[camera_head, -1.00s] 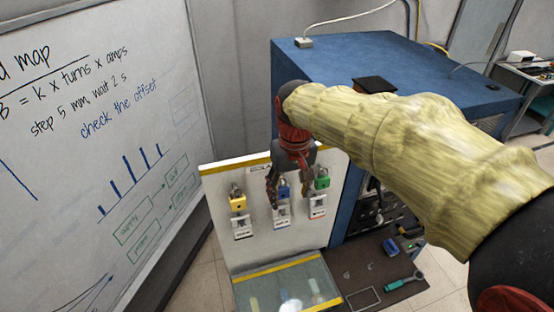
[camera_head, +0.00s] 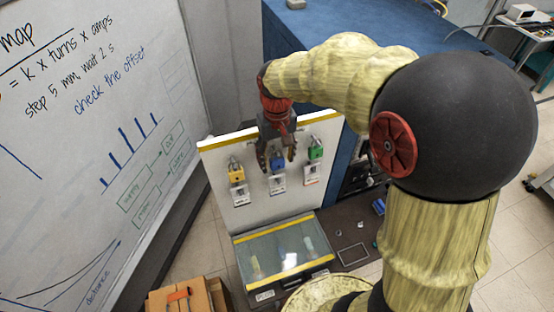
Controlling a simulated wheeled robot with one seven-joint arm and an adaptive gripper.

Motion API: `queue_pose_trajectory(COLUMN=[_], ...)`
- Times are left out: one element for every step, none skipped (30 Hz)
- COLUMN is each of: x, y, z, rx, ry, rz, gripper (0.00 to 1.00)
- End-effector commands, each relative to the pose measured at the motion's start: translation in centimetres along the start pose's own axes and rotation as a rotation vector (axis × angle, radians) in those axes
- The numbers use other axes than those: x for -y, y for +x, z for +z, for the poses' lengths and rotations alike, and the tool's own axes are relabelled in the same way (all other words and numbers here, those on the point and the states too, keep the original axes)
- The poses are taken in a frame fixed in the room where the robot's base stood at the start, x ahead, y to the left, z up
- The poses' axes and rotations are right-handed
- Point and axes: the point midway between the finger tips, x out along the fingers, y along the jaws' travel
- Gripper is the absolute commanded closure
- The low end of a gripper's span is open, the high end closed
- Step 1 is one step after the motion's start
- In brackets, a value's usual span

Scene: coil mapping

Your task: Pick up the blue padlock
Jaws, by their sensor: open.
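The blue padlock (camera_head: 278,160) hangs on the upright white board (camera_head: 222,165), in the middle between a yellow padlock (camera_head: 236,173) on the left and a green padlock (camera_head: 316,150) on the right. My gripper (camera_head: 277,165) is open, pointing down at the board, with its dark fingers on either side of the blue padlock in the picture. I cannot tell whether the fingers touch it or are still in front of it. The upper part of the padlock is hidden behind my gripper.
Small white tagged holders (camera_head: 277,184) sit below the padlocks. A clear-lidded case (camera_head: 284,252) with yellow edges stands below the board. A cardboard box (camera_head: 182,299) is at the bottom left, a whiteboard (camera_head: 95,130) at left, and a blue cabinet (camera_head: 340,30) behind.

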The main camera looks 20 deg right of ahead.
Motion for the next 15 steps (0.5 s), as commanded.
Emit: queue_pose_trajectory(x=[-0.01, -0.01, -0.02, -0.02, -0.02, -0.02, -0.02, -0.02, -0.02, -0.02, -0.02, -0.02, -0.02, -0.02, -0.02], y=[0.46, 0.65, 0.83, 0.90, 0.94, 0.96, 0.96, 0.95, 0.95, 0.94, 0.94, 0.93, 0.93, 0.93, 0.93], z=[0.04, 0.04, 0.04, 0.04, 0.03, 0.02, 0.02, 0.02, 0.02, 0.02, 0.02, 0.02, 0.01, 0.01, 0.01], rx=[0.001, 0.001, 0.001, 0.001, 0.000, 0.000, 0.000, 0.000, 0.000, 0.000, 0.000, 0.000, 0.000, 0.000, 0.000], ry=[0.000, 0.000, 0.000, 0.000, 0.000, 0.000, 0.000, 0.000, 0.000, 0.000, 0.000, 0.000, 0.000, 0.000, 0.000], rz=[0.000, 0.000, 0.000, 0.000, 0.000, 0.000, 0.000, 0.000, 0.000, 0.000, 0.000, 0.000, 0.000, 0.000, 0.000], gripper=[0.45, 0.45, 0.45, 0.45, 0.45, 0.45, 0.45, 0.45, 0.45, 0.45, 0.47, 0.49, 0.51, 0.53, 0.55])
